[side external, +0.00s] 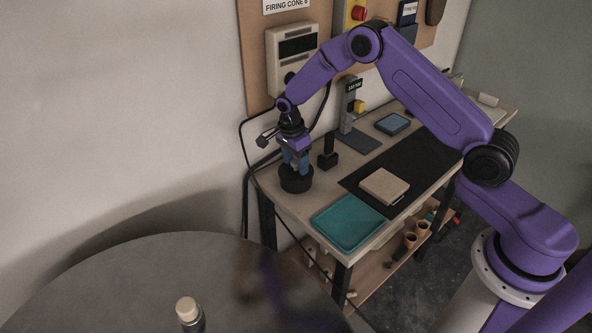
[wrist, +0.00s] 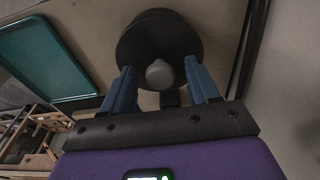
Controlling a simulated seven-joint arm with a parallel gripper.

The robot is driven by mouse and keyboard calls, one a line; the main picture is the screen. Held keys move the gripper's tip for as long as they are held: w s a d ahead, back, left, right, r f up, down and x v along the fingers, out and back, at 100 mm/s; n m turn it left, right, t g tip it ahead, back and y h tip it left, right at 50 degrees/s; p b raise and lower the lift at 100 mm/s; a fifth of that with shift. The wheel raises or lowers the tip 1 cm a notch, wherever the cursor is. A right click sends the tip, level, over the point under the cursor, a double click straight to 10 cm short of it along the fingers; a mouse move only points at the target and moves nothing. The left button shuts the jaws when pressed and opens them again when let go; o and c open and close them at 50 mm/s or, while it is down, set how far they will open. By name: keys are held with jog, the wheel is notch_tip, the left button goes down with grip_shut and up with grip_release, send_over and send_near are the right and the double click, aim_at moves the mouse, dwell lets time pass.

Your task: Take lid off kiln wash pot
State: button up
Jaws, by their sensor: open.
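The kiln wash pot (side external: 296,184) is a squat, dark round pot at the left end of the workbench. Its dark round lid (wrist: 155,35) shows from above in the wrist view, with a grey rounded knob (wrist: 160,74). My gripper (side external: 296,167) points down right over the pot. Its two blue fingers are open, one on each side of the knob in the wrist view (wrist: 160,84). A gap shows between the knob and each finger. The side view does not show the knob, which the fingers hide.
A teal tray (side external: 348,223) lies at the bench's front edge, with a beige block (side external: 384,186) on a black mat (side external: 425,160) beyond it. A small black stand (side external: 328,158) is close to the right of the pot. A grey post device (side external: 350,115) stands behind.

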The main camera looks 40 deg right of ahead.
jog(key=c, duration=1.1)
